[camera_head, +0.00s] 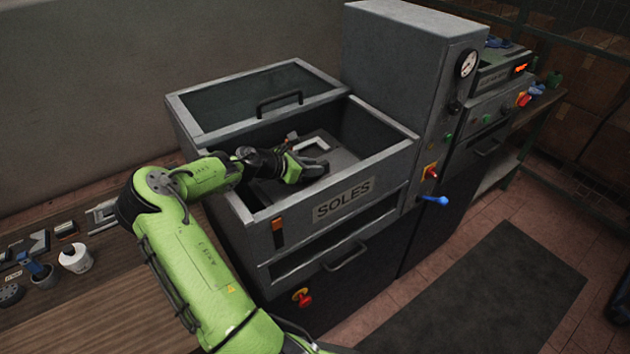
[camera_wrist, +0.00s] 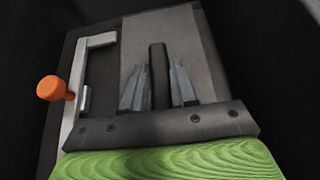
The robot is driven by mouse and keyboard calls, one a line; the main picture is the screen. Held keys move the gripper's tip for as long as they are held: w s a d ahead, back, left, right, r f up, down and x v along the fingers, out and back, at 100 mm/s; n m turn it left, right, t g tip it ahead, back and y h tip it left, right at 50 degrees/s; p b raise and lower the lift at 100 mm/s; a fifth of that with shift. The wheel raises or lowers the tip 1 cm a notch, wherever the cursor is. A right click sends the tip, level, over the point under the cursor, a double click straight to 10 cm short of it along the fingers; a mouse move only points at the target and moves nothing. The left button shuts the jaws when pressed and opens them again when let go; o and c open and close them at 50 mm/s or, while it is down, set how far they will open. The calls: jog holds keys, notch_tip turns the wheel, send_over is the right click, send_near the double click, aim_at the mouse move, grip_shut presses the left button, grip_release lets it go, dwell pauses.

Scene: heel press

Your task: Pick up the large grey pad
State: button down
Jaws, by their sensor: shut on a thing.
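The large grey pad (camera_wrist: 195,35) is a flat plate in the wrist view, with a dark upright bar (camera_wrist: 158,62) rising from its middle. My gripper (camera_wrist: 160,75) has one finger on each side of this bar and is shut on it. In the head view my gripper (camera_head: 320,167) reaches down inside the open bay marked SOLES (camera_head: 343,199). The pad (camera_head: 346,157) is partly hidden there by my gripper. I cannot tell whether the pad is lifted off the bay floor.
A pale angular frame (camera_wrist: 72,110) with an orange knob (camera_wrist: 52,88) lies left of the pad. The bay walls surround my gripper closely. A lid with a handle (camera_head: 279,102) lies behind. A tall cabinet with a gauge (camera_head: 467,63) stands right. The bench (camera_head: 90,290) holds several small items.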

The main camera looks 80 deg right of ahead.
notch_tip(320, 180, up, 10)
jog(key=p, duration=0.1)
jog(key=shift+r, duration=0.15)
jog(key=shift+d, duration=0.1)
dwell(0.4)
